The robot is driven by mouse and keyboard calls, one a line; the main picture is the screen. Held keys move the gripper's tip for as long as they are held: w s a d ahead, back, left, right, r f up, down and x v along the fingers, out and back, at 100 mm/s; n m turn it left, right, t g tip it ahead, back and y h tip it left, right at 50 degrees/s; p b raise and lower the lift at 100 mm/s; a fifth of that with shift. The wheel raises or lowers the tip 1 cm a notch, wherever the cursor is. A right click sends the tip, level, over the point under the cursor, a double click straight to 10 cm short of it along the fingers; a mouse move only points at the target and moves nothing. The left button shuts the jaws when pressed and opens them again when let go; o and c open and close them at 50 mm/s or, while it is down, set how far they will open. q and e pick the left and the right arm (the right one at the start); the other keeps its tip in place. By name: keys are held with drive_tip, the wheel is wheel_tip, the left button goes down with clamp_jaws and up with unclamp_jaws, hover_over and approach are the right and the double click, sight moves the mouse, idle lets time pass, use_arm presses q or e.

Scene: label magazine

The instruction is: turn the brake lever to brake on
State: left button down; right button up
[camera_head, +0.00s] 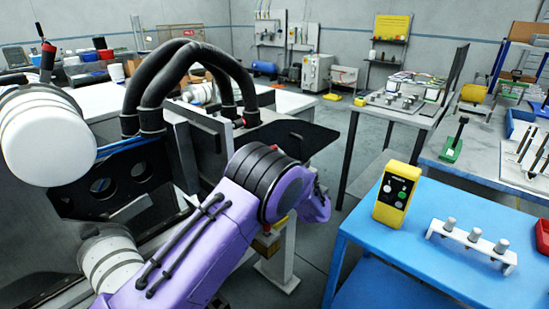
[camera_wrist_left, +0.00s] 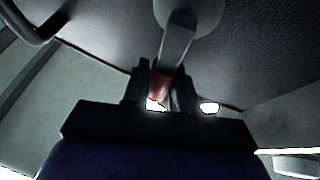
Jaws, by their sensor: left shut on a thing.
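The brake lever (camera_wrist_left: 176,38) shows in the left wrist view as a light grey arm coming down from the top, with a red grip at its lower end. My left gripper (camera_wrist_left: 160,88) is shut on the red grip, with one dark finger on each side of it. In the head view my purple left arm reaches in from the bottom towards the machine, and its gripper and the lever's grip are hidden behind the arm and machine. No brake markings can be read. My right gripper is in neither view.
A white roll (camera_head: 48,135) and dark machine plates stand at the left, beside thick black hoses (camera_head: 158,75). A blue table (camera_head: 425,240) at the right carries a yellow button box (camera_head: 397,193) and a white rack (camera_head: 485,252) with grey pegs. Floor shows between the benches.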

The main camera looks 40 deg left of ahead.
use_arm(q)
drive_tip(key=shift+f, duration=0.15)
drive_tip(key=c, duration=1)
unclamp_jaws()
drive_tip(key=shift+o, duration=0.2)
drive_tip(key=b+v, duration=0.2)
drive_tip(key=v, duration=0.8)
drive_tip(key=shift+s+d+b, duration=0.15)
drive_tip(key=shift+d+b, duration=0.1)
drive_tip(key=shift+b, duration=0.15)
